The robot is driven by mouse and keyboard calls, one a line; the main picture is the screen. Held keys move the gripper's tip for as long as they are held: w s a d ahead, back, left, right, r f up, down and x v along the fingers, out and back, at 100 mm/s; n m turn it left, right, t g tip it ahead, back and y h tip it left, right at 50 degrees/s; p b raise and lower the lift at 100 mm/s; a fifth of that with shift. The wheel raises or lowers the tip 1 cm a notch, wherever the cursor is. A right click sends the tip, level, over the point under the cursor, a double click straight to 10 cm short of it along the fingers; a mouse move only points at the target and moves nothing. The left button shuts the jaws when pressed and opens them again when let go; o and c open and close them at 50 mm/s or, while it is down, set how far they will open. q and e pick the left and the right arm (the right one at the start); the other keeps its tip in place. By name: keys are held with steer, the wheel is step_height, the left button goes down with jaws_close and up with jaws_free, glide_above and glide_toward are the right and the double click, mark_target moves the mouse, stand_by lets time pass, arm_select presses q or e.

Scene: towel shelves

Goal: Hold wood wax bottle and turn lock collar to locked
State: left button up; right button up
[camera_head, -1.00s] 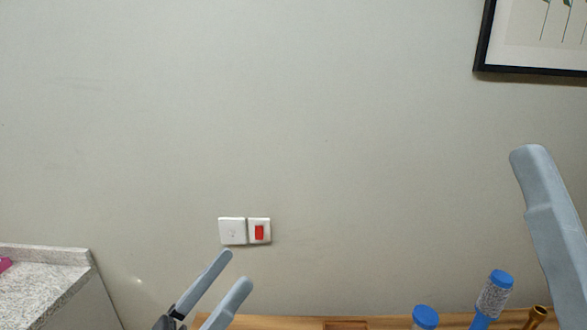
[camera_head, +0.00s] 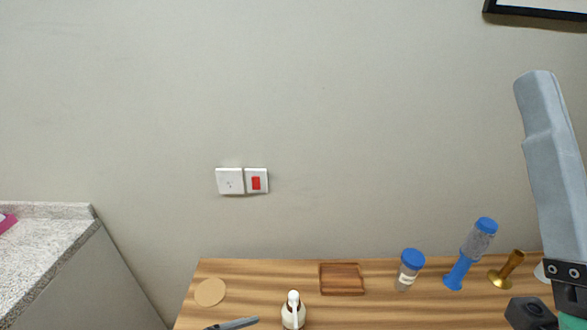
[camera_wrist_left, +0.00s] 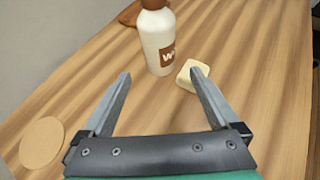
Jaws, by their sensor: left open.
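The wood wax bottle (camera_head: 292,314) is white with a brown label and stands upright on the wooden table near the bottom edge of the head view. In the left wrist view the bottle (camera_wrist_left: 158,42) stands beyond my fingertips, roughly centred between them; its top is cut off. I cannot make out its lock collar. My left gripper (camera_wrist_left: 160,74) is open and empty, short of the bottle. One of its fingers shows left of the bottle in the head view. My right gripper (camera_head: 540,80) shows as one large grey finger at the right; its opening cannot be judged.
A cream block (camera_wrist_left: 187,76) lies beside the bottle. The table (camera_head: 250,275) also holds a round tan disc (camera_head: 209,292), a brown wooden tray (camera_head: 358,280), a blue-capped jar (camera_head: 408,275), a blue-ended tool (camera_head: 470,255) and a brass piece (camera_head: 505,272).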

mark_target(284, 329)
arm_select(q)
steer(key=x, duration=0.9)
steer(key=shift+w+d+f, duration=0.15)
steer(key=shift+w+d, duration=0.1)
steer(key=shift+d, duration=0.05)
steer(key=c, duration=0.9)
arm_select(e)
steer(key=shift+h, duration=0.3)
steer(key=c, duration=0.4)
